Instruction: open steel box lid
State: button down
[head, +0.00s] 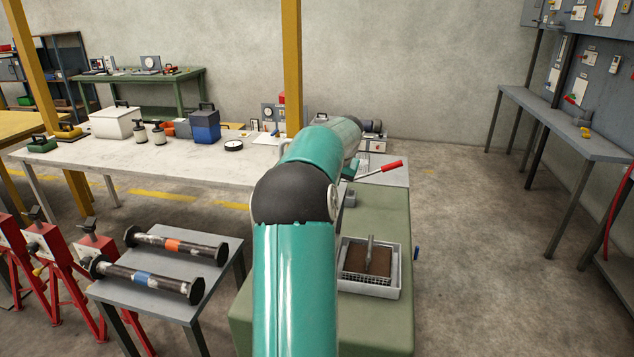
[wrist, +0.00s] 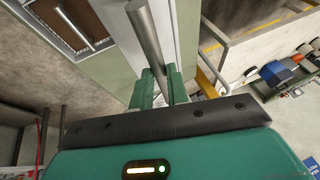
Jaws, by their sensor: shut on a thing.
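My gripper (wrist: 160,82) is shut on a bare steel rod (wrist: 148,35) in the wrist view. The rod passes between its two green fingers and runs up to the picture's top edge. In the head view my teal arm hides most of the gripper and what it holds. A lever with a red grip (head: 386,167) sticks out to the right beside the gripper; I cannot tell if it is the same rod. I cannot clearly make out a steel box or its lid near the gripper.
A light open tray (head: 394,292) with a brown inside and a metal bar stands on the green bench (head: 372,318). A long white table (head: 80,160) stands behind. The floor at right is clear.

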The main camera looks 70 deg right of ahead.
jog(key=shift+s+d, duration=0.15)
jog(key=shift+s, duration=0.75)
jog(key=shift+s+d, duration=0.1)
jog(key=shift+s, duration=0.75)
jog(key=c, duration=1.4)
grip_release()
jog(key=shift+o, duration=0.2)
jog(key=v, duration=1.3)
jog(key=shift+a+r, duration=0.15)
jog(key=shift+r, duration=0.15)
jog(key=shift+s, duration=0.15)
